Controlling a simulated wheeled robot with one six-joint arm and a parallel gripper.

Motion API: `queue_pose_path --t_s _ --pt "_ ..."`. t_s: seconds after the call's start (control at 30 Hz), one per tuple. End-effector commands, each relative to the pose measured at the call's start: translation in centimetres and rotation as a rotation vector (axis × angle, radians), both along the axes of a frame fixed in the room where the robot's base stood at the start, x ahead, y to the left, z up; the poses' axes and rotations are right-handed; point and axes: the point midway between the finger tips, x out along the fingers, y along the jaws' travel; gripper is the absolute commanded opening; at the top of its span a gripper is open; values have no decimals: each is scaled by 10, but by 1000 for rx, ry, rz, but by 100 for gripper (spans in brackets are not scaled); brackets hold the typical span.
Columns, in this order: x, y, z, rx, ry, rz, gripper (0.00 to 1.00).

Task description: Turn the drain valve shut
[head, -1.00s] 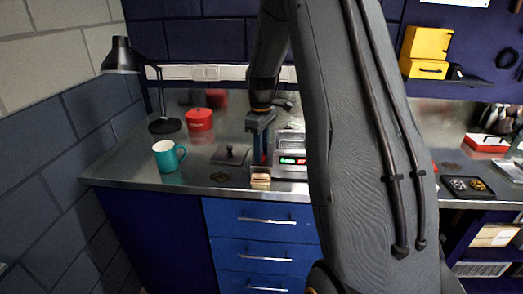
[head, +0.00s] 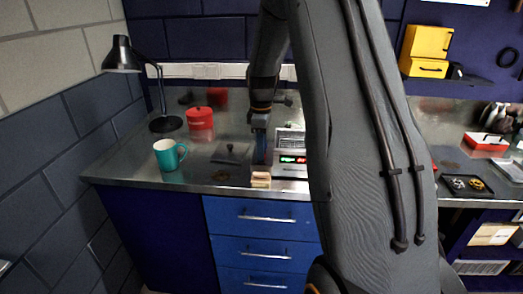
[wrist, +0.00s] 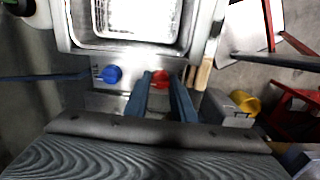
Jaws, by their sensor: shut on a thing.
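In the wrist view a red knob (wrist: 160,79) sits on the front of a metal unit, below its basin. A blue knob (wrist: 111,74) is to its left. My gripper (wrist: 160,84) is shut on the red knob, one blue finger on each side of it. Which knob is the drain valve is not marked in view. In the head view my gripper (head: 261,150) points down in front of the metal unit (head: 291,165) with lit displays. My arm hides much of that unit, and the knobs cannot be made out there.
A teal mug (head: 167,155), a red tin (head: 200,119) and a black lamp (head: 121,56) stand on the left of the bench. A tan block (head: 261,180) lies by the front edge, close below my gripper. A tray of small parts (head: 466,186) is at right.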

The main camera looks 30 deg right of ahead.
Motion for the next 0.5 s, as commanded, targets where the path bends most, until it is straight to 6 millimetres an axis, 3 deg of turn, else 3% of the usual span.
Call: queue_pose_path --t_s 0.13,0.17,0.2,0.5 --pt "2 1 2 -1 -6 0 1" --pt "2 1 2 -1 -6 0 28" --pt "2 1 2 -1 -6 -1 31" --pt "1 -1 2 0 -2 -2 31"
